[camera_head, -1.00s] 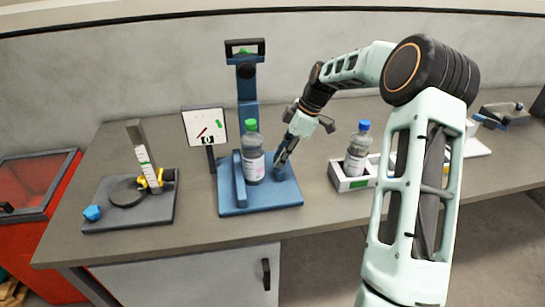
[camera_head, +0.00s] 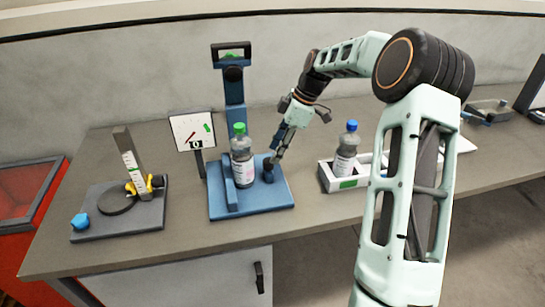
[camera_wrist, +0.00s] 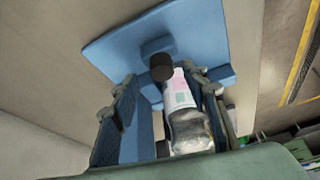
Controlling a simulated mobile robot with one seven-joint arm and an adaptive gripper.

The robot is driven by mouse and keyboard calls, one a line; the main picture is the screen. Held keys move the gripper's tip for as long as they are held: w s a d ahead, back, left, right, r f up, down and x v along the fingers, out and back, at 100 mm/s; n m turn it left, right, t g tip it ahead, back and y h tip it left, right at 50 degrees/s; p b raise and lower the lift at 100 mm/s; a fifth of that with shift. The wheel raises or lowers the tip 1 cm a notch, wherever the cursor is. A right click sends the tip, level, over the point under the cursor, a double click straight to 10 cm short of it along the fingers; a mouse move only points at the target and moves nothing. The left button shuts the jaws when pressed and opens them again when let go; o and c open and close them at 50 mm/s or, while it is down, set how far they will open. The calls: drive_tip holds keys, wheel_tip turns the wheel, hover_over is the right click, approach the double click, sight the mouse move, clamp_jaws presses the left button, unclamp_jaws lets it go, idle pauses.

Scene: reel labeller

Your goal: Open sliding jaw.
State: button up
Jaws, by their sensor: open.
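The blue clamp fixture (camera_head: 222,206) stands on the bench with a bottle with a green cap (camera_head: 242,160) upright on it. A tall blue plate is at the bottle's left. The sliding jaw's dark knob (camera_head: 268,168) is at the bottle's right; it also shows in the wrist view (camera_wrist: 161,66). My gripper (camera_head: 275,157) is open, pointing down just above the knob. In the wrist view its two fingers are spread, with the knob between and beyond them and the bottle (camera_wrist: 182,98) beside it. Contact with the knob cannot be told.
A gauge panel (camera_head: 192,131) and a blue column (camera_head: 234,92) rise behind the fixture. A white tray (camera_head: 328,181) with a blue-capped bottle (camera_head: 347,148) stands to the right. A dark stand with a yellow slider (camera_head: 152,184) is at left. Bare bench lies between them.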

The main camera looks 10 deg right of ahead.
drive_tip(key=v, duration=0.8)
